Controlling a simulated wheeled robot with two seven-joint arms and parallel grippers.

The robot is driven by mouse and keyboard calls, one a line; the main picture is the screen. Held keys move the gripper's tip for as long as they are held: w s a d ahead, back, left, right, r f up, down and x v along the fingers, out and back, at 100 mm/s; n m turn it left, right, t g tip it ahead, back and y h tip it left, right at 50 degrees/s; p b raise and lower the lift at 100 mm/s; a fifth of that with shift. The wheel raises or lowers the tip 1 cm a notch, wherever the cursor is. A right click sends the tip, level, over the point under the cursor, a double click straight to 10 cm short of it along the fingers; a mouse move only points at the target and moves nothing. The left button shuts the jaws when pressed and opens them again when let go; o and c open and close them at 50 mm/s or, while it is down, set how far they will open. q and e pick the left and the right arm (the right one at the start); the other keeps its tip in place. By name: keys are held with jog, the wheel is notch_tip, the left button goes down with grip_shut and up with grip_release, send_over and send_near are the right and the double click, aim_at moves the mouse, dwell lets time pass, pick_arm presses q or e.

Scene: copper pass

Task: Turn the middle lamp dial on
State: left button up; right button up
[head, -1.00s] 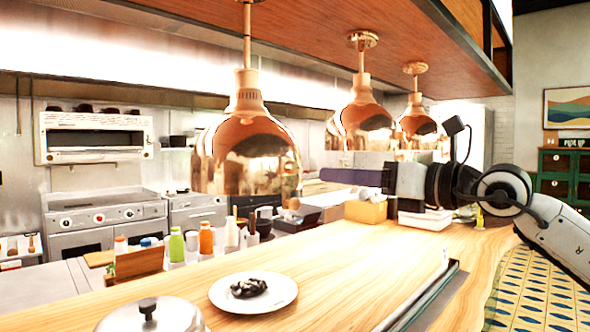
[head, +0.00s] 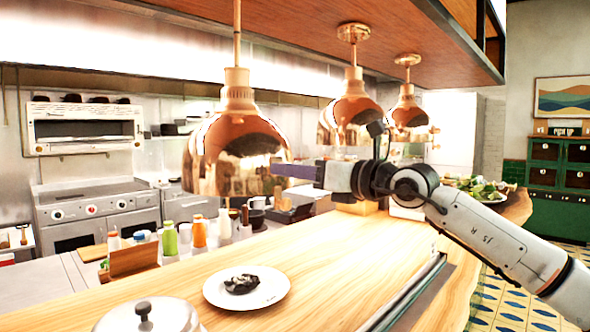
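Three copper heat lamps hang in a row over the wooden counter. The middle lamp (head: 350,112) is between the near lamp (head: 236,145) and the far lamp (head: 408,113). I cannot make out a dial on the middle lamp. My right gripper (head: 274,170) reaches in from the right, below the middle lamp, pointing left. Its fingers are seen side-on as one dark purple bar, with the tip beside the near lamp's lower right rim. I cannot tell if they touch it or how far apart the fingers are. My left gripper is out of view.
The wooden counter (head: 330,260) holds a white plate (head: 272,294) with dark food and a metal dome lid (head: 150,316). Bottles (head: 199,231) stand along its left edge. A salad plate (head: 490,196) is at the far right end. The wooden canopy hangs overhead.

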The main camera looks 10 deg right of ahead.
jog(key=shift+c, duration=0.2)
grip_shut()
jog(key=shift+f+n, duration=0.1)
jog(key=shift+n, duration=0.2)
jog(key=n+b, duration=0.1)
jog(key=n, duration=0.7)
jog(key=n+b, duration=0.1)
jog(key=n, duration=0.8)
jog(key=shift+r+h+b, duration=0.2)
jog(key=shift+h+b, duration=0.1)
jog(key=shift+b, duration=0.1)
